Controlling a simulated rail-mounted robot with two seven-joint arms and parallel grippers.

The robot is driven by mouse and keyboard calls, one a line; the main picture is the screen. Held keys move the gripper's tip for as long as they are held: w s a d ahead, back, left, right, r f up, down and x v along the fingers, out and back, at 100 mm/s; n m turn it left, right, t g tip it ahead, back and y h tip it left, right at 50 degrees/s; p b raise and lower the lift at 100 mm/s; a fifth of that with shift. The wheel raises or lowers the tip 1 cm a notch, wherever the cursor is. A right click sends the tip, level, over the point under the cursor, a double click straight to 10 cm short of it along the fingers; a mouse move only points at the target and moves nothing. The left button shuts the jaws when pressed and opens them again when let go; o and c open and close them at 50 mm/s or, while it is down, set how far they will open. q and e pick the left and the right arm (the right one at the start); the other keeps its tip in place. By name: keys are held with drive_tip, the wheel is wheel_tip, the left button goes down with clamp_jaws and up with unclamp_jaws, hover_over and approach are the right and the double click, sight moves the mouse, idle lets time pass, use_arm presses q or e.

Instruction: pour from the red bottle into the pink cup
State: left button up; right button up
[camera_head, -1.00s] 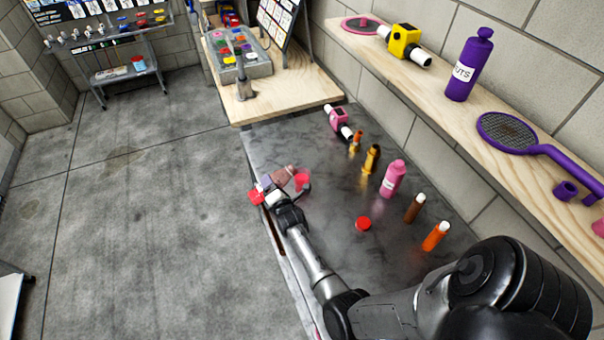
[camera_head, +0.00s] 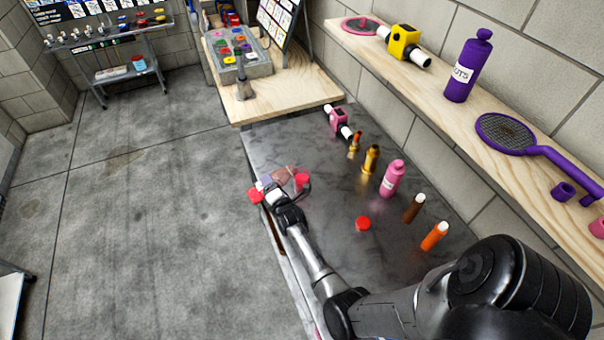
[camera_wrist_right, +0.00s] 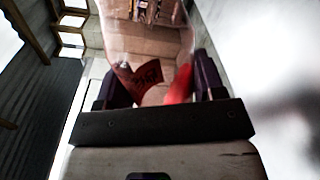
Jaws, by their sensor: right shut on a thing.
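My right gripper (camera_head: 282,188) is over the left edge of the dark table, shut on the red bottle. In the right wrist view the bottle (camera_wrist_right: 150,40) is clear-walled with a red label (camera_wrist_right: 138,80), between my dark fingers. In the head view the held bottle appears tilted, and its pinkish see-through part (camera_head: 285,174) shows beyond the gripper. Red patches show on both sides of the gripper; I cannot tell which belong to the bottle. I cannot clearly make out the pink cup in this cluster. My left gripper is not in view.
A red cap-like disc (camera_head: 363,223) lies on the dark table (camera_head: 325,235). A wooden shelf (camera_head: 455,118) runs along the wall.

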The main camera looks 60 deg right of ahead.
drive_tip(key=shift+w+r+m, duration=0.1)
drive_tip(key=shift+r+m, duration=0.15)
drive_tip(key=shift+m, duration=0.05)
idle(0.4)
drive_tip(key=shift+r+p, duration=0.2)
drive_tip(key=shift+p, duration=0.15)
drive_tip(key=shift+r, duration=0.1)
idle(0.4)
drive_tip(key=shift+m, duration=0.3)
drive_tip(key=shift+d+r, duration=0.1)
drive_tip(key=shift+r, duration=0.05)
drive_tip(key=shift+p, duration=0.3)
drive_tip(key=shift+r, duration=0.1)
drive_tip(key=shift+m, duration=0.3)
drive_tip(key=shift+d+r, duration=0.1)
drive_tip(key=shift+r, duration=0.05)
